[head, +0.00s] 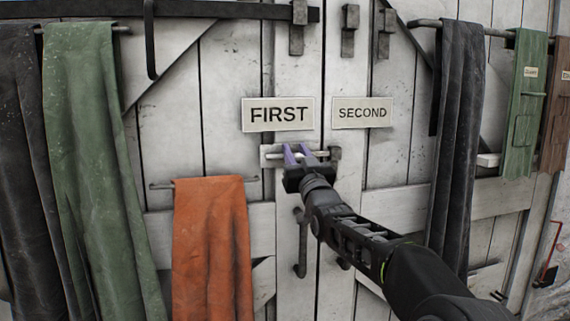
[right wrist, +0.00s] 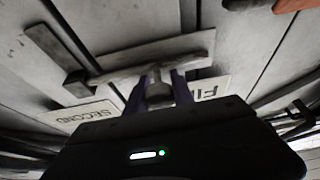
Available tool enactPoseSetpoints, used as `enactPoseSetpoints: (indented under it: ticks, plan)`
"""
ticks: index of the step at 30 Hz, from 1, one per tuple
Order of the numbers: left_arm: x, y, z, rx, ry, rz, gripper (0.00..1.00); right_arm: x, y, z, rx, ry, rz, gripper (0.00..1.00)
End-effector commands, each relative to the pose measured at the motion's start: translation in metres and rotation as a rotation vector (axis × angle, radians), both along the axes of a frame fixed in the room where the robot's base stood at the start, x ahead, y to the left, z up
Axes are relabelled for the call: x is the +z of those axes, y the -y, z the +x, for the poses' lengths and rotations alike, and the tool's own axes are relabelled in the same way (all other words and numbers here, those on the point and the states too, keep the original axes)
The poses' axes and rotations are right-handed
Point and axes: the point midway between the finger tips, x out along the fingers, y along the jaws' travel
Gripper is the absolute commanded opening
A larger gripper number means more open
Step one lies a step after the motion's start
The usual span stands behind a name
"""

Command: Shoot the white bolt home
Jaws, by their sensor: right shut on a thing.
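The white bolt (head: 319,153) lies level across the seam of the white plank doors, under the FIRST (head: 278,114) and SECOND (head: 362,112) signs. My right gripper (head: 297,152), with purple fingers, is shut on the bolt's knob. The right wrist view shows the knob (right wrist: 157,87) between the two fingers (right wrist: 160,85), with the pale bolt bar behind it. A dark keeper (head: 335,153) stands at the bolt's right end; it shows at the left in the right wrist view (right wrist: 76,84). I cannot tell how deep the bar sits in it. My left gripper is out of view.
An orange cloth (head: 210,240) hangs on a rail left of the bolt. A green cloth (head: 90,160) and dark cloths (head: 458,140) hang farther out on both sides. A dark door handle (head: 300,243) is below the gripper.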

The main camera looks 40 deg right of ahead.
Motion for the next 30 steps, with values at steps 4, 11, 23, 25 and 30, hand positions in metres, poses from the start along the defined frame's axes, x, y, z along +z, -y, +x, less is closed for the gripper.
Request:
enactPoseSetpoints:
  ticks: [4, 11, 23, 25, 30]
  plan:
    - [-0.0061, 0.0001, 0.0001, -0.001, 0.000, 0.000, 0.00, -0.0013, 0.0082, -0.0030, -0.005, -0.003, 0.002, 0.00]
    - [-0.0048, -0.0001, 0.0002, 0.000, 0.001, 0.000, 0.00, -0.0006, 0.0093, -0.0034, -0.008, -0.004, 0.001, 0.29]
    - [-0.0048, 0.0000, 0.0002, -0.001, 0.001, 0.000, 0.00, -0.0006, 0.0063, -0.0022, -0.002, -0.003, 0.001, 0.49]
    - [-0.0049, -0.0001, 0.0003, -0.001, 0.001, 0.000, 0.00, -0.0008, 0.0058, -0.0021, -0.001, -0.003, 0.000, 0.49]
    - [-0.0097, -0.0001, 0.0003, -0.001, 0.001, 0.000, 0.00, -0.0047, 0.0031, -0.0091, -0.001, -0.003, 0.000, 0.49]
